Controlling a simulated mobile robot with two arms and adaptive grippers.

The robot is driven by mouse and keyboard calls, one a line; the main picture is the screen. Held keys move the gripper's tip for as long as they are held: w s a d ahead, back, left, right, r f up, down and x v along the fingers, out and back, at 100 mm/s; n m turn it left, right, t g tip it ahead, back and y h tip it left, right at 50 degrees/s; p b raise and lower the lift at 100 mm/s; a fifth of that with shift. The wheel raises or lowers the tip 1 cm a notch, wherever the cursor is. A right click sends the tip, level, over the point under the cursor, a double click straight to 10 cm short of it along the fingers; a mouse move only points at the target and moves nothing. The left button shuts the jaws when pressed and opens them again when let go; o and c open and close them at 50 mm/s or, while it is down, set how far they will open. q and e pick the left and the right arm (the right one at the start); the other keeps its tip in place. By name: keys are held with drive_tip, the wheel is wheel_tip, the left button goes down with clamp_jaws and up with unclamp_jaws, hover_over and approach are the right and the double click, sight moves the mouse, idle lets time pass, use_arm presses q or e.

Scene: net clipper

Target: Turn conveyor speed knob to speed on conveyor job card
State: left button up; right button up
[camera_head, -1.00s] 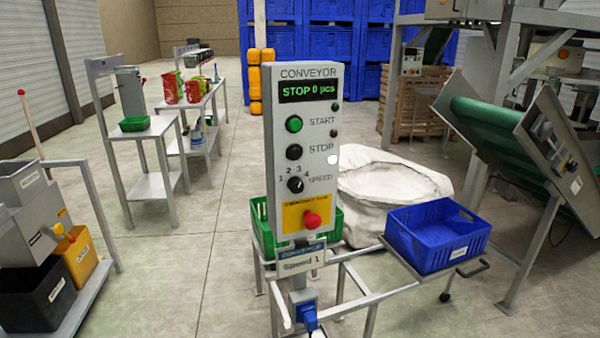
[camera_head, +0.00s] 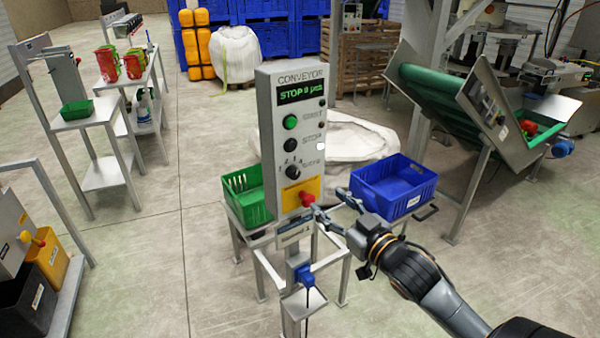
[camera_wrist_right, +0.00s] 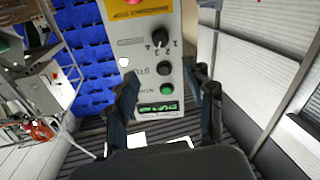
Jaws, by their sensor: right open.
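The grey conveyor control panel (camera_head: 266,130) stands upright in the middle of the head view. Its black speed knob (camera_head: 293,172) sits below the green start button (camera_head: 290,121) and black stop button (camera_head: 291,145). The knob also shows upside down in the right wrist view (camera_wrist_right: 158,38); I cannot tell its pointer's setting. The job card (camera_head: 294,235) hangs below the panel; it read "Speed 1" in the earlier frame. My right gripper (camera_head: 328,204) is open and empty, beside the red emergency stop (camera_head: 307,199) in the picture, below and right of the knob. My left gripper is out of view.
A green crate (camera_head: 243,196) stands left of the panel and a blue crate (camera_head: 394,186) right of it, near my right arm. A white sack (camera_head: 350,138) is behind. Open floor lies to the left.

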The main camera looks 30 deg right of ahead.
sight(296, 175)
drive_tip(key=w+p, duration=0.3)
drive_tip(key=w, duration=0.8)
drive_tip(key=shift+w+r, duration=0.1)
drive_tip(key=shift+w, duration=0.85)
drive_tip(key=shift+c, duration=0.2)
clamp_jaws()
